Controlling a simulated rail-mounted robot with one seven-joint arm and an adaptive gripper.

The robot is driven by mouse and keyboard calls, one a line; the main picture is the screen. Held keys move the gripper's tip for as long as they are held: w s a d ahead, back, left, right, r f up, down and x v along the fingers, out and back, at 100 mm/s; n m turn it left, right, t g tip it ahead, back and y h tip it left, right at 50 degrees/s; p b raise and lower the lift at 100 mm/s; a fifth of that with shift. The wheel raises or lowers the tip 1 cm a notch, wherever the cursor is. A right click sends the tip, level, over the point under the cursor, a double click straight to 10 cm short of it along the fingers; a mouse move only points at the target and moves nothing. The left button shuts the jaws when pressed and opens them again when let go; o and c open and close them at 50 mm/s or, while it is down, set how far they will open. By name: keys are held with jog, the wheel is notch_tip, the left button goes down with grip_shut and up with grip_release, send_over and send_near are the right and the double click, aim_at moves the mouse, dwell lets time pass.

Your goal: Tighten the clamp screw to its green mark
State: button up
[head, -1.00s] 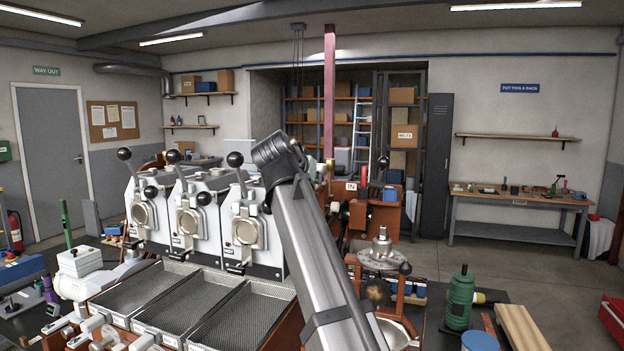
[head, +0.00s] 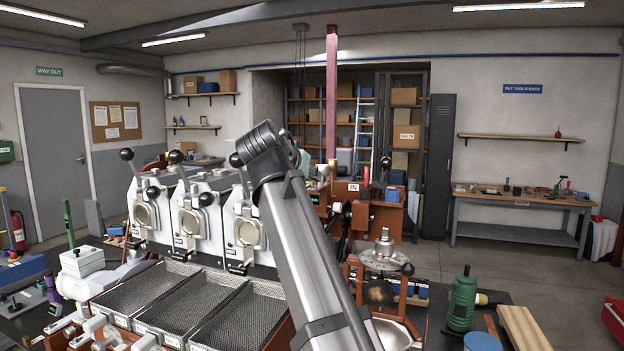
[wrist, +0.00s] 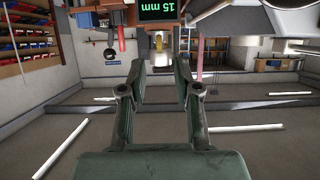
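In the wrist view, which is upside down, my gripper (wrist: 160,82) has its two dark green fingers apart, with nothing between their tips. Beyond the fingertips is a small brass-coloured part (wrist: 158,42), apart from them. A black display with green "15 mm" (wrist: 158,9) is at the top edge. I cannot tell which part is the clamp screw, and no green mark on it can be made out. In the head view my arm's large grey link covers the middle, and the gripper cannot be made out behind it.
In the head view, white roaster units (head: 195,220) with black-knobbed levers stand left of my arm, above mesh trays (head: 235,318). A round metal fixture (head: 385,252) and a green bottle-shaped object (head: 462,298) stand to the right. A red rod (wrist: 121,38) shows in the wrist view.

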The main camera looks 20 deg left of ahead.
jog(key=v, duration=0.6)
jog(key=shift+f, duration=0.1)
